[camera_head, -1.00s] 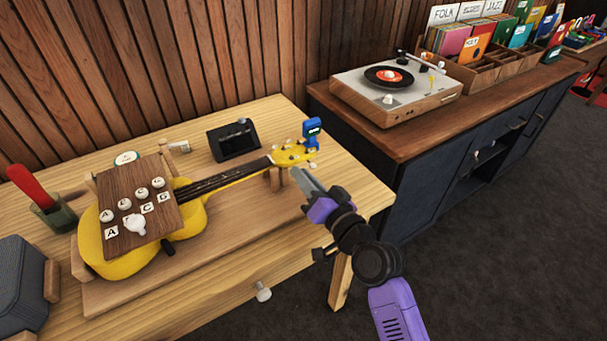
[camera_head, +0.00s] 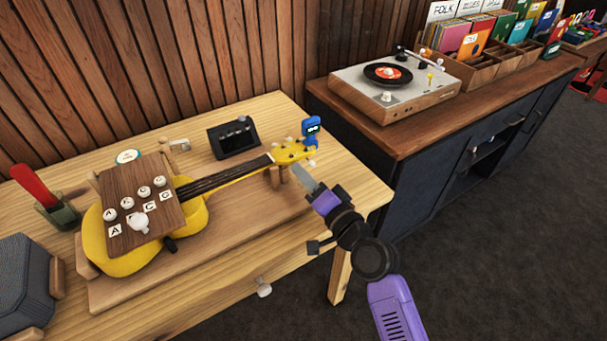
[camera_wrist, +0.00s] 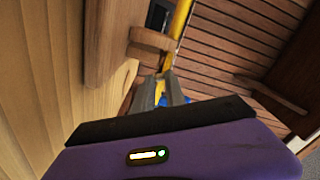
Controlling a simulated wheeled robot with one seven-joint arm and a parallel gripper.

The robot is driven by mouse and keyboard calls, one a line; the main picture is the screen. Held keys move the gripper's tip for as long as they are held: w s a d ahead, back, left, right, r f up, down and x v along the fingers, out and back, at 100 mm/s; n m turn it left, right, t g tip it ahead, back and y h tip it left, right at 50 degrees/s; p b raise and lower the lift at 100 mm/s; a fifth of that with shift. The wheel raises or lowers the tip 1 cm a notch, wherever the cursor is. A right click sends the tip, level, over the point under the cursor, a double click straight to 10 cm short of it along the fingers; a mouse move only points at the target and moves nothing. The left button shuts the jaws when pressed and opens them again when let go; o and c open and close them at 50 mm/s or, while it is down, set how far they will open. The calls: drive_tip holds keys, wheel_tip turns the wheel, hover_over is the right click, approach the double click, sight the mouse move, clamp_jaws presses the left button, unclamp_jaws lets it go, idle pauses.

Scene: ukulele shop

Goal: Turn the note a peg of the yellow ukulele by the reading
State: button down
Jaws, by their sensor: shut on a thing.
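The yellow ukulele (camera_head: 192,217) lies on a wooden cradle on the workbench, its headstock (camera_head: 290,153) toward the right. Pale tuning pegs stick out along the headstock's edges. A blue clip-on tuner (camera_head: 311,130) stands at the headstock's end; its small display is too small to read. My gripper (camera_head: 297,170) reaches in from the right at the near side of the headstock. In the wrist view its fingers (camera_wrist: 161,84) are close together beside the yellow neck end. They are shut on a tuning peg, which they mostly hide; its note cannot be read.
A wooden board (camera_head: 131,184) with white knobs and letter labels sits over the ukulele's body. A black device (camera_head: 233,139) stands behind the neck. A speaker (camera_head: 22,285) and a green cup (camera_head: 61,215) are at left. A turntable (camera_head: 393,85) is on the dark cabinet.

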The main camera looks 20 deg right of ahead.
drive_tip(key=c, duration=1.6)
unclamp_jaws()
drive_tip(key=shift+c, duration=0.2)
drive_tip(key=b+v, duration=0.1)
drive_tip(key=v, duration=0.6)
drive_tip(key=shift+s+d, duration=0.1)
drive_tip(key=shift+s, duration=0.3)
